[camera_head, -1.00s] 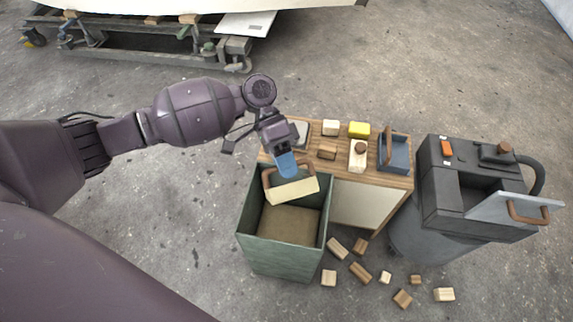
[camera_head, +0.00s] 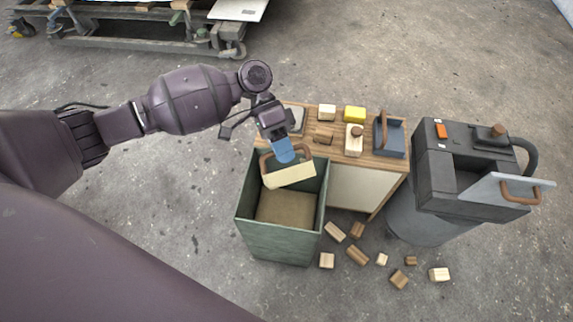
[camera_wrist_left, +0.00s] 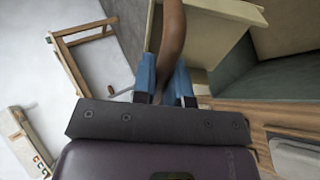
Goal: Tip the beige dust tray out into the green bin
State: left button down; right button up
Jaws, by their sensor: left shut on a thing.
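The beige dust tray (camera_head: 291,176) is tilted inside the mouth of the green bin (camera_head: 276,240), near its back wall. My left gripper (camera_head: 284,153) is shut on the tray's brown handle, above the bin's back edge. In the left wrist view the blue fingers (camera_wrist_left: 163,82) close around the brown handle (camera_wrist_left: 171,40), with the beige tray (camera_wrist_left: 212,22) beyond. The bin's floor looks brown and I see no clear loose dust on it. The right gripper is not in view.
A wooden-topped bench (camera_head: 335,148) beside the bin holds wood blocks, a yellow block (camera_head: 354,114) and a blue-grey tray (camera_head: 390,137). A dark grey machine (camera_head: 465,165) stands to the right. Several wood offcuts (camera_head: 357,254) lie on the floor in front of the bench.

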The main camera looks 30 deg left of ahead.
pick_arm(q)
jog(key=shift+t+y, duration=0.9)
notch_tip(320, 180, up, 4)
jog(key=p, duration=0.3)
jog(key=shift+w, duration=0.1)
notch_tip(320, 180, up, 3)
jog(key=t+y+p, duration=0.2)
jog(key=p, duration=0.1)
jog(key=shift+f+p, duration=0.15)
jog(key=shift+p, duration=0.25)
jog(key=shift+r+t+y+p, duration=0.5)
jog(key=shift+r+y+p, duration=0.2)
jog(key=shift+p, duration=0.25)
jog(key=r+t+y+p, duration=0.1)
jog(key=r+p, duration=0.1)
jog(key=shift+m+t+y+p, duration=0.3)
jog(key=shift+p, duration=0.05)
jog(key=shift+r+t+y+p, duration=0.3)
jog(key=shift+y+p, duration=0.1)
jog(key=shift+p, duration=0.25)
jog(key=shift+f, duration=0.4)
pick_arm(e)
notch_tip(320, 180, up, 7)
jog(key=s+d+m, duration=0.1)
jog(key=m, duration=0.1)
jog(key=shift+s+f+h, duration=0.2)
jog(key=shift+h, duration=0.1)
